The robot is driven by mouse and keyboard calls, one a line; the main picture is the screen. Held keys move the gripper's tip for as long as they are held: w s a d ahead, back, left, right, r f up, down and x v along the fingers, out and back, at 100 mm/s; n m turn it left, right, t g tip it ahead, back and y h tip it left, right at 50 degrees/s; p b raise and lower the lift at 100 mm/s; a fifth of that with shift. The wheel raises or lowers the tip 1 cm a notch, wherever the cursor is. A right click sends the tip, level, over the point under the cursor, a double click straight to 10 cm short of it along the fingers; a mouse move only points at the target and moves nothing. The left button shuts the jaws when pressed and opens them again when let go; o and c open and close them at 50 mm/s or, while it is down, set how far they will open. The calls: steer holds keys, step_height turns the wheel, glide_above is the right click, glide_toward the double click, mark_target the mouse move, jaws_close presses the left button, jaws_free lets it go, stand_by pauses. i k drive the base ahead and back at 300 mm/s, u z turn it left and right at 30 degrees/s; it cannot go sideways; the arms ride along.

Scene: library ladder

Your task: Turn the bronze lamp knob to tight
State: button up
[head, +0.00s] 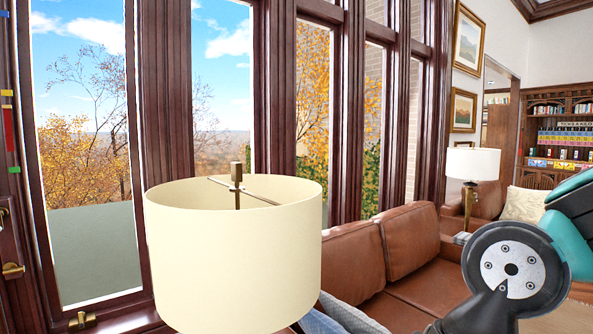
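The bronze lamp knob (237,172) stands upright at the top centre of a large cream lampshade (235,262) in the head view. It sits on a thin post where a crossbar (255,192) spans the open top of the shade. Nothing touches the knob. The lamp's base is below the picture. My arm shows at the lower right, with a grey round joint and teal and dark links, well apart from the shade. My gripper is not in view.
A brown leather sofa (400,270) with cushions stands behind and right of the lamp. Tall dark-framed windows (165,110) line the back. A second lamp (472,164) and a bookshelf (560,125) stand farther right. The space above the shade looks clear.

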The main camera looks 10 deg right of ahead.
mark_target(236, 168)
steer(key=z, duration=0.6)
steer(key=i, duration=0.95)
steer(key=u, duration=0.85)
